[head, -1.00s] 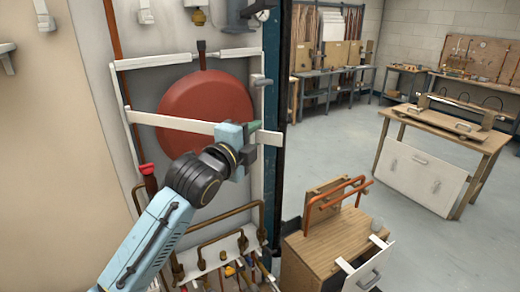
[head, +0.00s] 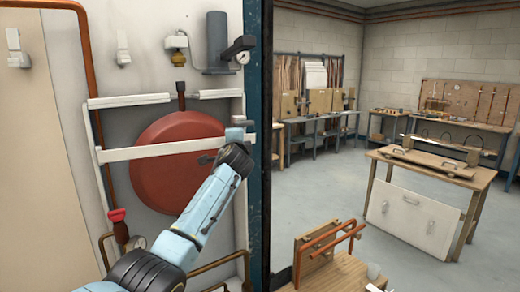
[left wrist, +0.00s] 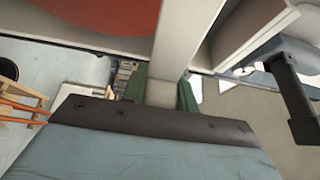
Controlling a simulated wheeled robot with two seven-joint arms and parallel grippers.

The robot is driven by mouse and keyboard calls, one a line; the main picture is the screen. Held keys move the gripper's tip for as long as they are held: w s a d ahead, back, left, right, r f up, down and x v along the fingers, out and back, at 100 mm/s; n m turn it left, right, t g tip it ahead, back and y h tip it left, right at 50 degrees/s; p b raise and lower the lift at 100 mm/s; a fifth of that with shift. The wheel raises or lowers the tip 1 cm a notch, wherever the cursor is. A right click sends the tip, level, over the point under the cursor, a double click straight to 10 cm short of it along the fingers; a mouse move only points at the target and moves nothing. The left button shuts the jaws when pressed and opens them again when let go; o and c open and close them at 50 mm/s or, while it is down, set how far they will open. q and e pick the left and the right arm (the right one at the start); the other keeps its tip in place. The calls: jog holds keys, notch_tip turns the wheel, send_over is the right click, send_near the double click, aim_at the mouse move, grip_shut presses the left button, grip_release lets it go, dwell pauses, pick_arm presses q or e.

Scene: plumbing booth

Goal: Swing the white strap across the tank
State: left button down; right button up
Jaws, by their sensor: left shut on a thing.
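The white strap (head: 160,148) runs across the front of the round red tank (head: 165,185), from the left upright of the white frame to the right upright, rising slightly to the right. My left gripper (head: 236,137) is at the strap's right end, near the frame's right upright. In the left wrist view the strap (left wrist: 175,45) passes between the green fingertips (left wrist: 160,92), which are shut on it. The head view mostly hides the fingertips behind my wrist. Whether the strap touches the right upright is unclear. My right gripper is not in view.
A grey cylinder (head: 218,42) and a gauge (head: 243,57) are mounted above the tank. A red valve handle (head: 117,215) and copper pipes are at lower left.

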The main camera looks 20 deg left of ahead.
pick_arm(q)
jog(key=shift+w+a, duration=0.7)
jog(key=shift+a, duration=0.35)
jog(key=c, duration=1.5)
grip_release()
jog(key=shift+c, duration=0.2)
jog(key=o, duration=0.5)
jog(key=shift+s+a, duration=0.2)
jog(key=shift+c, duration=0.2)
jog(key=b+v, duration=0.1)
jog(key=v, duration=1.2)
jog(key=shift+d, duration=0.45)
jog(key=shift+s, duration=0.1)
